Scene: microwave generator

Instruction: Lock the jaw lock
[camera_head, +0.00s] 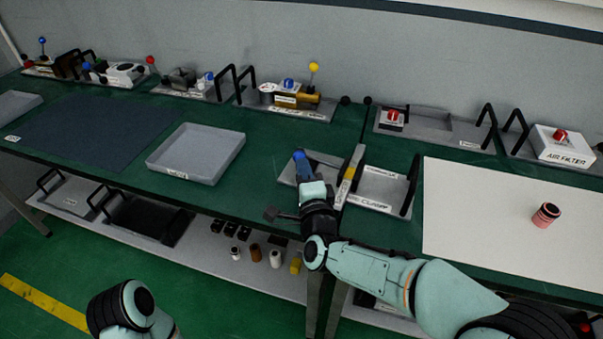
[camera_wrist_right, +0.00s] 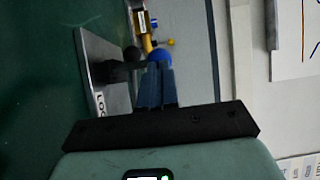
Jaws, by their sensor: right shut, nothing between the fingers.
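A grey fixture plate (camera_head: 335,157) lies on the green table under my right gripper. In the right wrist view a grey plate (camera_wrist_right: 92,45) has a partly hidden label starting "LOC", with a black knob (camera_wrist_right: 110,72) beside it. My right gripper (camera_head: 299,158) is shut and empty; its blue fingers (camera_wrist_right: 157,85) point at a blue ball (camera_wrist_right: 160,54) just past their tips. I cannot tell whether they touch. A yellow-and-black upright bar (camera_head: 348,180) stands to the right of the gripper. My left gripper is out of view; only part of that arm shows.
A plate with a clamp label (camera_head: 377,207) and black handles lies right of the gripper. A grey tray (camera_head: 198,167) is on the left, and a white board (camera_head: 490,220) with a red cylinder (camera_head: 545,215) on the right. Several fixtures line the table's back edge.

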